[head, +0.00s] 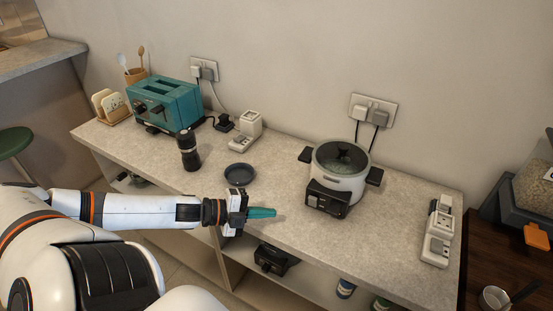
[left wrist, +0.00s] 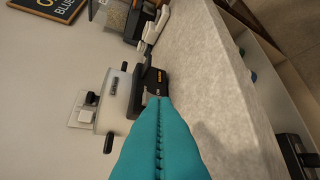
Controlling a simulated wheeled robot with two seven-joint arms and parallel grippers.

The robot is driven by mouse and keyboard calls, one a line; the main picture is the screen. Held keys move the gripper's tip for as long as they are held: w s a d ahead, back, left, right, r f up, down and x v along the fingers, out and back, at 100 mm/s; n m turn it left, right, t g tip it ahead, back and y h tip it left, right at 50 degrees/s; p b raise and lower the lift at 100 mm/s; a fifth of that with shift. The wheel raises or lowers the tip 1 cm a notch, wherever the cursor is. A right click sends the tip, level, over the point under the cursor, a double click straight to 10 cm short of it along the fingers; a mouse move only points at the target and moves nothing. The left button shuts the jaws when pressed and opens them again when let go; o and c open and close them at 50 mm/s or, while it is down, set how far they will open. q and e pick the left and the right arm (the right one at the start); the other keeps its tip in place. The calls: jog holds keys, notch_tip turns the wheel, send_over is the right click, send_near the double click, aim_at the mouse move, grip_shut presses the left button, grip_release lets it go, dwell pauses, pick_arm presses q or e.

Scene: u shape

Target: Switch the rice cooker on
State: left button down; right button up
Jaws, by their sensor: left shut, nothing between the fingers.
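The rice cooker (head: 340,172) is a white pot with a glass lid, black side handles and a black control box (head: 327,199) on its front. It stands on the right half of the grey counter. In the left wrist view the cooker (left wrist: 113,100) appears sideways, with its black front box (left wrist: 155,82) just beyond the fingertips. My left gripper (head: 272,212) has teal fingers, shut and empty, pointing right toward the cooker's front from the counter's front edge, with a gap between. The teal fingers (left wrist: 160,135) fill the lower middle of the left wrist view. My right gripper is out of view.
A teal toaster (head: 168,104), a black grinder (head: 188,150) and a small dark plate (head: 240,174) stand to the left on the counter (head: 215,205). White power strips (head: 438,230) lie at the right end. A wall socket (head: 373,111) with plugs is behind the cooker.

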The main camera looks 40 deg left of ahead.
pick_arm(q)
jog(key=s+d+f+n+y, duration=0.1)
jog(key=f+n+y, duration=0.1)
jog(key=s+d+f+n+y, duration=0.1)
jog(key=f+n+y, duration=0.1)
jog(key=n, duration=0.1)
jog(key=s+d+f+n+g+y, duration=0.1)
jog(key=s+f+n+y, duration=0.1)
jog(key=n, duration=0.1)
jog(key=shift+s+f, duration=0.1)
jog(key=shift+f, duration=0.25)
jog(key=s+d+f+n+g+y, duration=0.2)
jog(key=s+d+f+n+g, duration=0.5)
jog(key=d+f+n, duration=0.3)
jog(key=s+d+f, duration=0.1)
jog(key=d+f, duration=0.2)
jog(key=shift+s+g, duration=0.35)
jog(key=shift+g, duration=0.05)
jog(key=shift+d+f, duration=0.1)
jog(key=shift+f, duration=0.05)
jog(key=s+f+g+b, duration=0.1)
jog(key=s+f, duration=0.2)
jog(key=f, duration=0.6)
jog(key=s+f, duration=0.2)
jog(key=f, duration=0.6)
jog(key=s+a+f+g, duration=0.1)
jog(key=s+a+f, duration=0.1)
jog(key=s+f, duration=1.1)
jog(key=shift+s+b, duration=0.45)
jog(key=shift+s, duration=0.45)
